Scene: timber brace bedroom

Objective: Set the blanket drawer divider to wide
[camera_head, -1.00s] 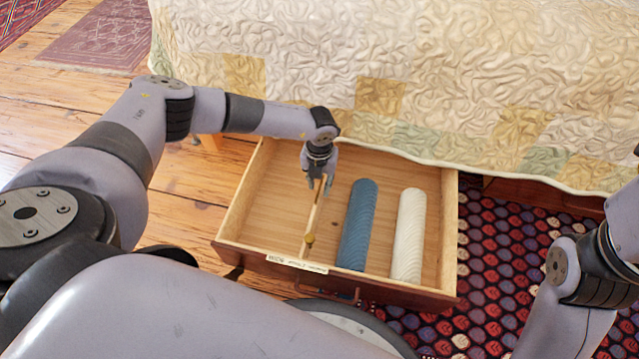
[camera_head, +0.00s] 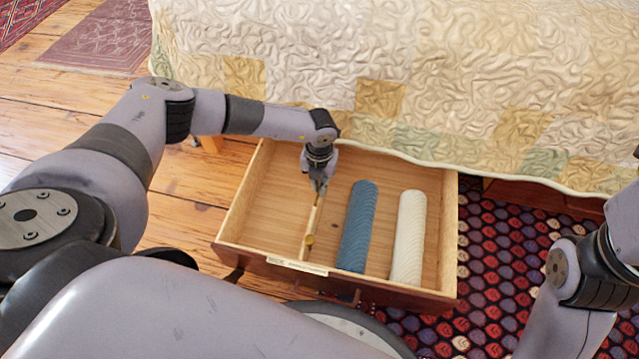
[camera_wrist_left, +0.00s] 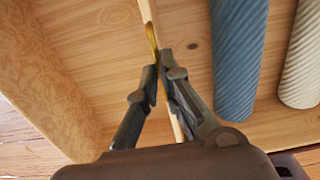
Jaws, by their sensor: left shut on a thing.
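The open wooden drawer (camera_head: 232,217) sticks out from under the bed. Its thin wooden divider (camera_head: 313,222) stands between a wide bare left section and the section with the rolls. A brass-coloured piece (camera_head: 308,240) sits at the divider's near end. My left gripper (camera_head: 319,186) is shut on the divider, toward its far part. In the left wrist view the gripper's fingers (camera_wrist_left: 160,80) lie on both sides of the divider (camera_wrist_left: 147,14). A label strip (camera_head: 297,265) runs along the front edge; its words are too small to read. My right gripper is out of view.
A blue rolled blanket (camera_head: 357,226) and a white rolled blanket (camera_head: 408,238) lie right of the divider. The quilt-covered bed (camera_head: 300,60) overhangs the drawer's back. A patterned rug (camera_head: 500,270) lies at right, plank floor (camera_head: 70,115) at left.

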